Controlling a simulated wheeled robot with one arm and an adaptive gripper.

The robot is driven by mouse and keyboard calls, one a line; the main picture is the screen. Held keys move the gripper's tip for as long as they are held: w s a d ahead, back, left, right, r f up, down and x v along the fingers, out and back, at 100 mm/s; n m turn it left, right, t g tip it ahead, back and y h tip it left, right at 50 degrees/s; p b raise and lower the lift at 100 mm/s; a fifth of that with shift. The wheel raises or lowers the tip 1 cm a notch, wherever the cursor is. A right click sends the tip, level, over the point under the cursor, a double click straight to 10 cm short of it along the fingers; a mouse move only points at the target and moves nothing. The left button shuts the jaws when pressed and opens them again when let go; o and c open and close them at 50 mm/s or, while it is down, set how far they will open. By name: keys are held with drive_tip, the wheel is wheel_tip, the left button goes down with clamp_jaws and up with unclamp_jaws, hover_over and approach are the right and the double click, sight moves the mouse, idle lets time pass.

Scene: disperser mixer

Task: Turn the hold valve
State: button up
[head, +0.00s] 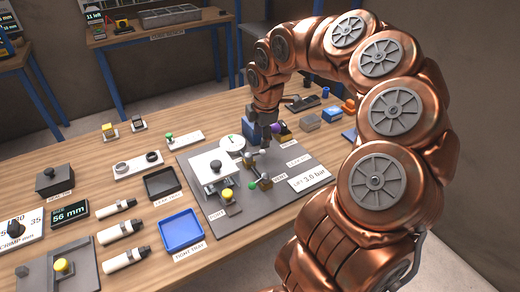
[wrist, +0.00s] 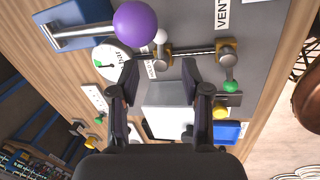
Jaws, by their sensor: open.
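My gripper (wrist: 160,70) is open and empty, with its two dark fingers apart over the mixer's grey board (wrist: 262,30). A small valve with a brass body (wrist: 166,58) and a white knob (wrist: 160,37) lies just beyond and between the fingertips in the wrist view. A small label beside it, perhaps HOLD, is partly hidden. A dark rod joins it to a second brass valve (wrist: 228,48) with a green knob (wrist: 231,86), near the VENT label (wrist: 222,14). In the head view my gripper (head: 260,146) is above the board, hiding part of the valves; the green knob (head: 251,186) shows there.
A large purple ball (wrist: 135,24) stands close to the left fingertip, beside a round gauge (wrist: 112,58). A white plate (head: 213,168) and yellow knob (head: 228,194) are on the board. A blue tray (head: 181,233) lies to the left.

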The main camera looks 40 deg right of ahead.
sight(259, 153)
drive_tip(key=shift+w+d+f+p, duration=0.1)
drive_tip(key=shift+w+f+p, duration=0.15)
drive_tip(key=shift+f, duration=0.9)
drive_tip(key=shift+w+a+f+p, duration=0.1)
drive_tip(key=shift+w+f+p, duration=0.1)
drive_tip(key=shift+f, duration=1)
drive_tip(key=shift+w+d+f+p, duration=0.1)
drive_tip(key=shift+w+f+p, duration=0.15)
drive_tip(key=shift+f, duration=0.9)
drive_tip(key=shift+c, duration=0.2)
clamp_jaws()
